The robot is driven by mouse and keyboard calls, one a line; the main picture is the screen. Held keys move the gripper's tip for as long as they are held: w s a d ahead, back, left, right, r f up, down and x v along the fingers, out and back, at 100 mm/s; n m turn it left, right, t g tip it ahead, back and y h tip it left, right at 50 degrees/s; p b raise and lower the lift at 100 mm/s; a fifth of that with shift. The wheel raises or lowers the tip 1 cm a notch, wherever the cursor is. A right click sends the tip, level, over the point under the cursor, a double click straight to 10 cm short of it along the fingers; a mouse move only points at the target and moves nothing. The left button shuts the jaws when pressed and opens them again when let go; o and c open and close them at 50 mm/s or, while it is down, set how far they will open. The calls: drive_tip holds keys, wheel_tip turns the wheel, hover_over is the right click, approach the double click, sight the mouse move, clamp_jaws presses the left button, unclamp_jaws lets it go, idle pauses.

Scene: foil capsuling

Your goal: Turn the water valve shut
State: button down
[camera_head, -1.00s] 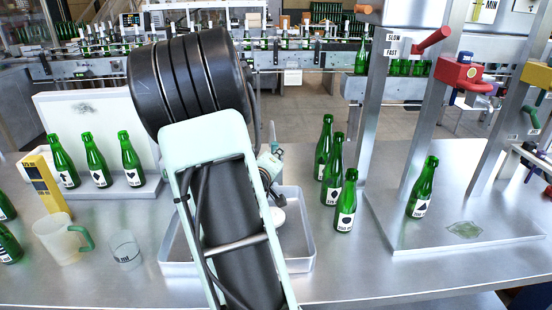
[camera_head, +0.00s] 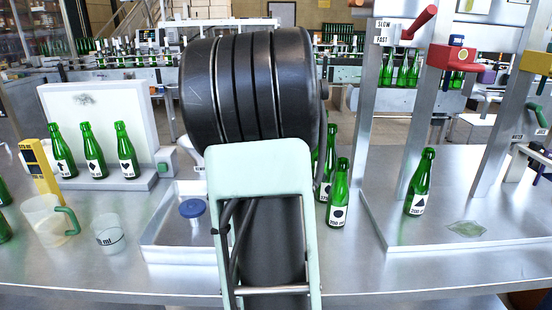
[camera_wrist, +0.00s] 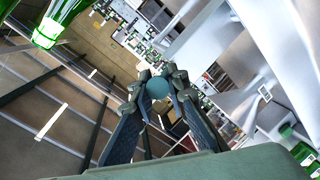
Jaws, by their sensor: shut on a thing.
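My gripper (camera_wrist: 158,95) shows in the wrist view with its fingertips shut on a small teal round thing (camera_wrist: 158,88). I cannot tell whether this is the water valve's handle. In the head view my own arm hides the gripper and whatever it holds. A blue round knob (camera_head: 192,207) shows over the grey tray (camera_head: 160,258), just left of my arm. I cannot tell whether it belongs to the water valve.
Green bottles (camera_head: 338,195) stand close right of my arm, partly hidden. More bottles (camera_head: 92,152) stand left by a white board (camera_head: 110,105). A jug (camera_head: 45,215) and a glass (camera_head: 108,235) stand at front left. A red-topped stand (camera_head: 450,58) is at right.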

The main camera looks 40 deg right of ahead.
drive_tip(key=shift+s+d+n+t+y+b, duration=0.2)
drive_tip(key=shift+d+n+t+y+b, duration=0.15)
drive_tip(key=shift+n+t+y+b, duration=0.25)
drive_tip(key=shift+y, duration=0.3)
drive_tip(key=c, duration=1.9)
unclamp_jaws()
drive_tip(key=shift+v, duration=3.7)
